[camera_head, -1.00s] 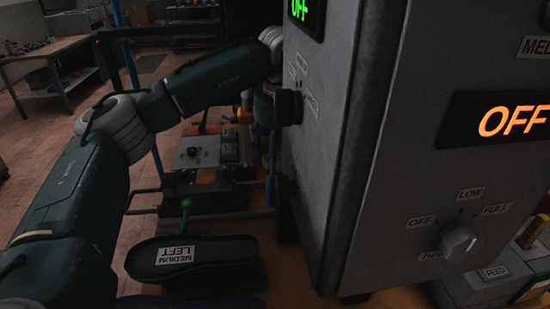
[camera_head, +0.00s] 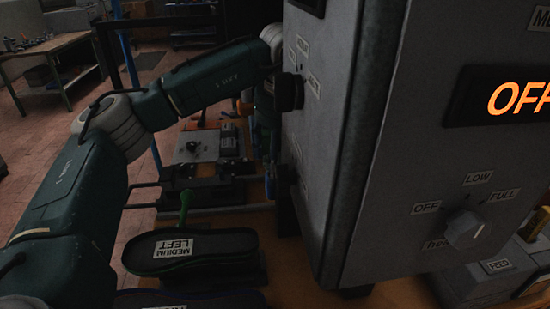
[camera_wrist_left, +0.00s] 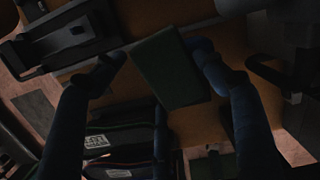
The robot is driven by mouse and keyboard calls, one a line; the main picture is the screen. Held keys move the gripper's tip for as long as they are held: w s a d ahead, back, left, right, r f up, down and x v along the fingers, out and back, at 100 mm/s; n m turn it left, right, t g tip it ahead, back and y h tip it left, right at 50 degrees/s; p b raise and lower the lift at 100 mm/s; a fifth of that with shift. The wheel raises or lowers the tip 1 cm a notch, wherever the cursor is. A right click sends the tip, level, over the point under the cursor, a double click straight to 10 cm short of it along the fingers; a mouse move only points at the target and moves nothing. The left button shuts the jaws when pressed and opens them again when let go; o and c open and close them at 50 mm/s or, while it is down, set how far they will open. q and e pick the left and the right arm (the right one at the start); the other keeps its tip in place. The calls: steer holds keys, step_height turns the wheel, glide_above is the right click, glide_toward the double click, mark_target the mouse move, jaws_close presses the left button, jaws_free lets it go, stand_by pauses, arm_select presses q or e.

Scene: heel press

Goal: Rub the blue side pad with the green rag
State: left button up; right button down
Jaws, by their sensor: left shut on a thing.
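My left gripper (camera_wrist_left: 160,66) shows in the left wrist view, its two dark fingers coming up from below. It is shut on the green rag (camera_wrist_left: 172,70), a dark green rectangular piece lying between the fingertips and against the right one. In the head view my left arm reaches over to the grey box, whose side hides most of the hand. The rag cannot be made out there. I cannot pick out the blue side pad for certain in these dark pictures. My right gripper is not in view.
The grey control box (camera_head: 338,150) with knobs and an orange OFF display (camera_head: 515,98) fills the right. A black sole labelled MEDIUM LEFT (camera_head: 190,252) lies at the front, with a second sole (camera_head: 200,298) nearer. A metal fixture (camera_head: 205,185) stands behind.

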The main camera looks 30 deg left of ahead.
arm_select(q)
steer(key=shift+s+d, duration=0.3)
steer(key=shift+s, duration=0.05)
steer(key=shift+s+d+f, duration=0.15)
steer(key=shift+f, duration=0.15)
steer(key=shift+w+a+r, duration=0.25)
steer(key=shift+r, duration=0.1)
steer(key=shift+w+a+r+p, duration=0.3)
steer(key=shift+w+p, duration=0.15)
steer(key=shift+p, duration=0.15)
steer(key=shift+w+a, duration=0.15)
steer(key=shift+w, duration=0.1)
steer(key=shift+w+a+f, duration=0.2)
steer(key=shift+w+a, duration=0.15)
